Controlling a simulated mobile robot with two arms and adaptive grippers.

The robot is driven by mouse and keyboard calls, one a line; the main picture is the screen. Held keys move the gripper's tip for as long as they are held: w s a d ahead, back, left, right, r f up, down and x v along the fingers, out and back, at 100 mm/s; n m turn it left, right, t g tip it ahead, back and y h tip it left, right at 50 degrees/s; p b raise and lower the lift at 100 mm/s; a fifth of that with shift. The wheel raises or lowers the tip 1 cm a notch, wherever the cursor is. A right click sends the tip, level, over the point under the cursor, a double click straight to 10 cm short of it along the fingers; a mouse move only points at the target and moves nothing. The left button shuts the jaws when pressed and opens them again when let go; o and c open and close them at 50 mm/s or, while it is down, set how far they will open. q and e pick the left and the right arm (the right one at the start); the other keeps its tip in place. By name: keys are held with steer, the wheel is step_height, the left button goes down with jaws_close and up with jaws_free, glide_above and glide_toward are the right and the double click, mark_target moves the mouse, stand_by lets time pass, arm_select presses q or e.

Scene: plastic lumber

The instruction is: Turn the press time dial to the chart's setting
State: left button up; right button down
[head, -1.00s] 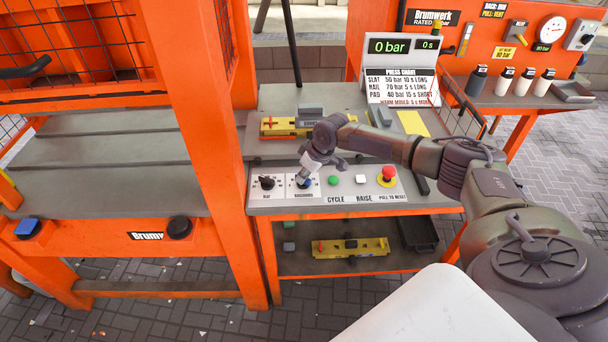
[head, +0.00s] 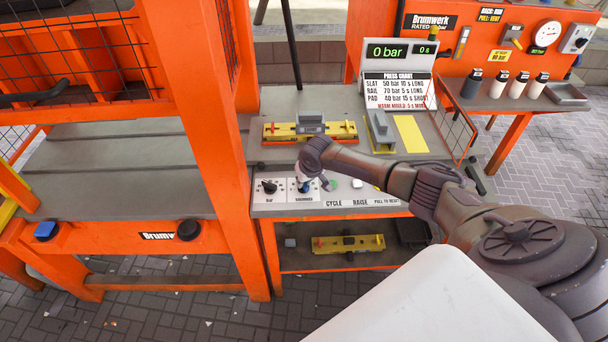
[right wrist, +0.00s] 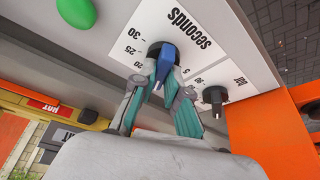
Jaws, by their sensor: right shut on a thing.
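The press time dial (right wrist: 165,58), marked "seconds", has a dark base and a blue knob. Its scale shows 30, 25, 20 and 5; some marks are hidden by my fingers. My right gripper (right wrist: 160,82) is shut on the blue knob. In the head view my right gripper (head: 308,180) is over the dial panel (head: 270,203), partly hidden by its own wrist. The press chart (head: 400,90) reads slat 50 bar 10 s long, rail 70 bar 5 s long, pad 40 bar 15 s short. The display (head: 400,51) above reads 0 bar, 0 s. My left gripper is out of view.
The bar dial (right wrist: 214,96) sits beside the seconds dial. A green button (right wrist: 76,14) is on the other side. A yellow mould (head: 285,133) with a grey block stands behind the panel. An orange press post (head: 205,130) rises close on the left. My right arm covers the panel's right part.

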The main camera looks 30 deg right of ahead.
steer(key=shift+m+p, duration=0.3)
steer(key=shift+m, duration=0.2)
steer(key=c, duration=1.2)
jaws_free()
steer(key=v, duration=1.2)
steer(key=shift+a, duration=0.2)
steer(key=shift+a, duration=0.1)
